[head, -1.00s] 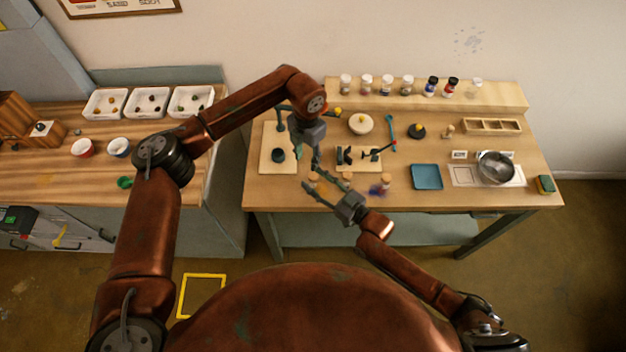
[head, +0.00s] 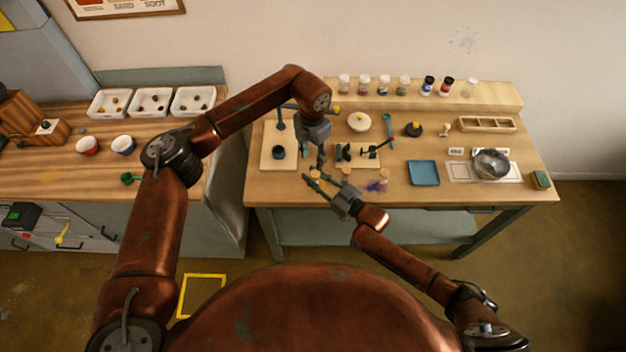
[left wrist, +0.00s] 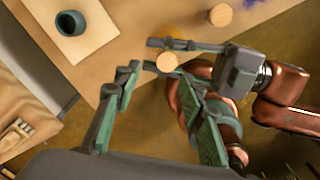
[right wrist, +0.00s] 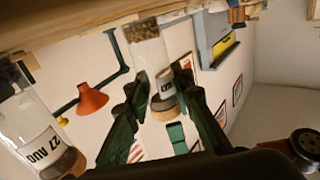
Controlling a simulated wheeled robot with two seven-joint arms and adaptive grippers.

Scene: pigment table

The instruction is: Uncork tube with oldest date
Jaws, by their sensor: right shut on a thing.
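My right gripper (head: 315,180) is shut on a corked glass tube; in the right wrist view this tube (right wrist: 148,48) appears upside down, with brownish grains and a small label I cannot read. Its cork (left wrist: 166,62) shows in the left wrist view, still in the tube. My left gripper (left wrist: 160,85) is open and empty, pointing down above that cork, with its fingers apart. Another corked tube (right wrist: 25,115) has a label reading 27 AUG. Two more corks show in the head view, one of them on a tube with purple contents (head: 383,184).
A board with a dark cup (head: 278,152) lies left of the tubes. A blue tray (head: 423,173) and a metal bowl (head: 491,163) are to the right. Jars (head: 404,84) line the back shelf. The table's front edge is close to the right gripper.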

